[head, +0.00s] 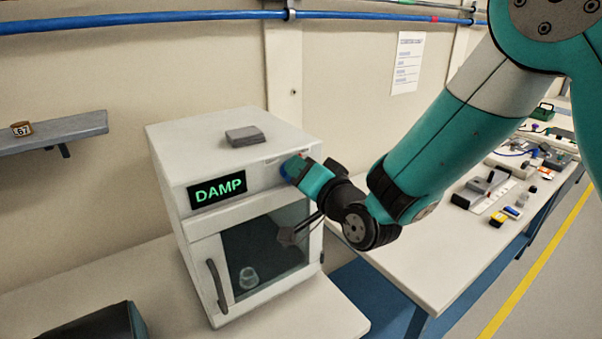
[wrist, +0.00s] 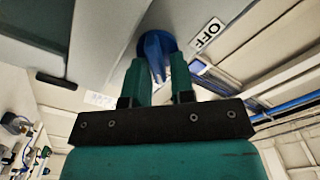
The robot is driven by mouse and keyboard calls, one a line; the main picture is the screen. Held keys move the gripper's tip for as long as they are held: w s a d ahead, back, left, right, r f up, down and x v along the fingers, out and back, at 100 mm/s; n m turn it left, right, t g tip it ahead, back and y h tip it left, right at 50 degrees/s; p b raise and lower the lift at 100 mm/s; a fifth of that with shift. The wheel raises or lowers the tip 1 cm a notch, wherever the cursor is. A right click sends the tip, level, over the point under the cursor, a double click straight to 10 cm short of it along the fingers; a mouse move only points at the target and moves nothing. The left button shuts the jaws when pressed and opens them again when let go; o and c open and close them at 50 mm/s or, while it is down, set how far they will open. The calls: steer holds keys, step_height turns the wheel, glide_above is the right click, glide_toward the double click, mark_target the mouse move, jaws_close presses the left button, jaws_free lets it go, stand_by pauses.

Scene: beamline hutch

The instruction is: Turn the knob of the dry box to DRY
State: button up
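The white dry box (head: 180,143) stands on the bench, and its display (head: 217,190) reads DAMP in green. Its blue knob (head: 291,167) is on the front panel right of the display, mostly covered by my gripper (head: 301,169) in the head view. In the wrist view, the raised bar of the blue knob (wrist: 153,50) sits between the two teal fingertips of my gripper (wrist: 158,66), with no clear gap on either side. An OFF label (wrist: 208,34) shows beside the knob. A DRY mark cannot be made out.
The box's glass door (head: 262,250) is closed, with a small clear jar (head: 248,277) inside. A grey block (head: 245,136) lies on top. A wall shelf (head: 55,132) is at left. A bench with tools (head: 420,250) extends right.

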steer(key=shift+s+f, duration=0.15)
steer(key=shift+f, duration=0.05)
steer(key=b+v, duration=1.7)
steer(key=b, duration=0.2)
steer(key=shift+r, duration=0.15)
